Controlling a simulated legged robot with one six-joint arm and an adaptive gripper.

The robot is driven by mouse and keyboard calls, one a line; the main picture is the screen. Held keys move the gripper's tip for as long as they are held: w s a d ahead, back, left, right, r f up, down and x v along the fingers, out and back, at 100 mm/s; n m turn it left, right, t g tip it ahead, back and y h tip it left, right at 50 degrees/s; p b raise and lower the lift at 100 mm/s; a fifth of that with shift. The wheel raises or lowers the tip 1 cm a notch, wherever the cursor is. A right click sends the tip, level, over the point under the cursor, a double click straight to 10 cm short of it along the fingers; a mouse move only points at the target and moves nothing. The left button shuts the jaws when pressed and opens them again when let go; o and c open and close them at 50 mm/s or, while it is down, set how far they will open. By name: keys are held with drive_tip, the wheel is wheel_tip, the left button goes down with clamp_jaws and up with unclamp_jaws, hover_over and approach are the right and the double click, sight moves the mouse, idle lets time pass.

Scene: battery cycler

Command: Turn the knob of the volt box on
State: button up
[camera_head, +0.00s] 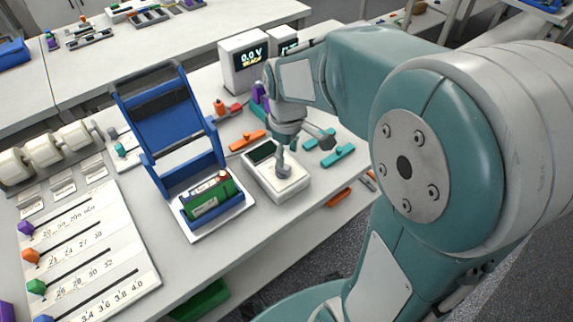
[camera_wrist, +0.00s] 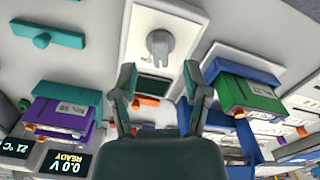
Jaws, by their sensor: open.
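The volt box (camera_head: 290,185) is a white box with a dark screen (camera_head: 263,152), standing on the bench in the head view. In the wrist view, its grey round knob (camera_wrist: 160,42) with a raised grip bar shows on the white top (camera_wrist: 181,22), with the dark screen (camera_wrist: 152,86) below it. The knob lies beyond the fingertips, and no contact shows.
A blue holder (camera_head: 150,172) with a green battery pack (camera_head: 213,197) stands left of the box. Teal (camera_head: 338,156) and orange (camera_head: 247,141) bars lie close to the box. A slider board (camera_head: 120,235) is front left.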

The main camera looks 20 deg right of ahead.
sight(287, 167)
wheel_tip(287, 167, down, 5)
drive_tip(key=shift+f, duration=0.15)
clamp_jaws()
